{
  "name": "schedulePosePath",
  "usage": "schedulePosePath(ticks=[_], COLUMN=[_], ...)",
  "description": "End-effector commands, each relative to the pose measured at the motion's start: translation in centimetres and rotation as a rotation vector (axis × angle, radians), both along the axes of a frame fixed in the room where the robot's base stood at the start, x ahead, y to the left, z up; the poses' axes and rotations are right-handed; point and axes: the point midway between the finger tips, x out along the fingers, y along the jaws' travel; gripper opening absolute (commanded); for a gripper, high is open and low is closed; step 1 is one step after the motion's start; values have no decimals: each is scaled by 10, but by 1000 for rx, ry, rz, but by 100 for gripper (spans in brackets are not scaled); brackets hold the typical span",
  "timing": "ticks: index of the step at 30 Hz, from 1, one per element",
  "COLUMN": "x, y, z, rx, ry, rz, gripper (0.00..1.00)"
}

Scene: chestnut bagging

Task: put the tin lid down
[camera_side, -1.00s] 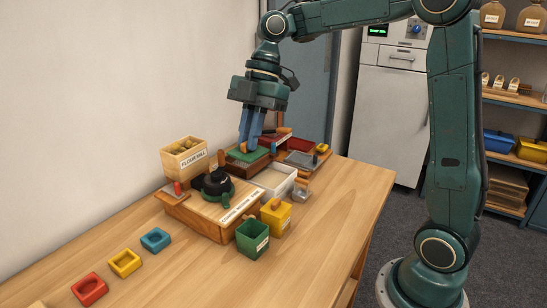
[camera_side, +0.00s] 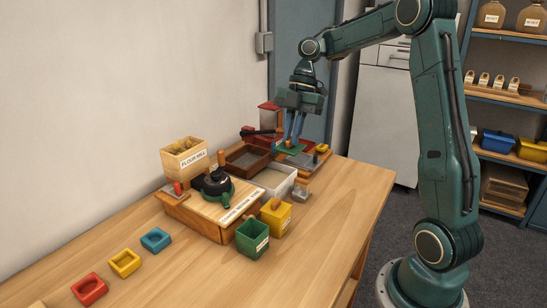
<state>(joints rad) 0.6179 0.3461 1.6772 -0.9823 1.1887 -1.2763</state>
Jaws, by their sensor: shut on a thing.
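The tin lid (camera_side: 293,150) is a flat green plate at the far end of the table. My gripper (camera_side: 293,142) points down with its blue fingers shut on the lid's small knob, which is mostly hidden between the fingertips. The lid is at or just above the grey plate (camera_side: 303,160) on a wooden board; I cannot tell whether it touches. The brown tin (camera_side: 248,158) stands open to the left of the lid, with its dark inside showing.
A red tray (camera_side: 300,143) lies behind the lid.

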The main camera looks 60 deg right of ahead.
Motion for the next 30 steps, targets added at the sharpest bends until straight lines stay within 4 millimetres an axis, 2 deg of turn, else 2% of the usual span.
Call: schedulePosePath(ticks=[3, 11, 17, 20, 30], x=[-2, -2, -2, -3, -3], y=[-7, -7, -7, -7, -7], z=[-2, -6, -21, -33, -95], rx=[1, 3, 5, 3, 3], ry=[-1, 1, 2, 3, 4], rz=[2, 1, 1, 2, 3], gripper=[0, 0, 0, 0, 0])
